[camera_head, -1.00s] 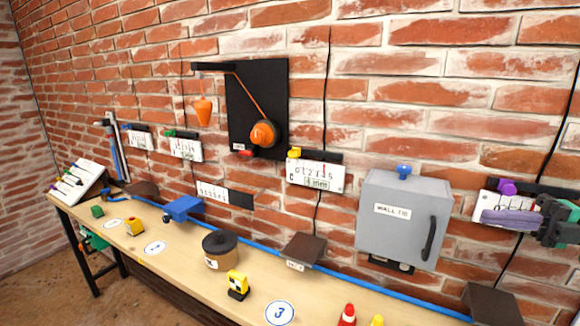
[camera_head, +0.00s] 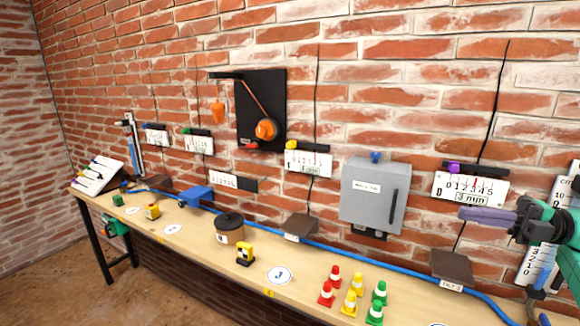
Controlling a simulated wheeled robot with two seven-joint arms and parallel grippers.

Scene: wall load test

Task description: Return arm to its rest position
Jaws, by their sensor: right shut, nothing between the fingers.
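My right gripper (camera_head: 492,217) shows at the right edge, with purple fingers and a dark and green body. It is shut with nothing between its fingers, and it hangs in front of the wall just below the gauge card marked D, 0 to 5 and 3 mm (camera_head: 470,188). A purple knob (camera_head: 453,168) sits on the dark bar above that card. I cannot tell whether the gripper touches the card. My left gripper is not in view.
A wooden bench (camera_head: 205,255) runs along the brick wall. Several red, yellow and green cones (camera_head: 352,303) stand on it at the front right. A grey wall box (camera_head: 368,195) hangs left of my gripper. A brown block (camera_head: 452,266) sits below it.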

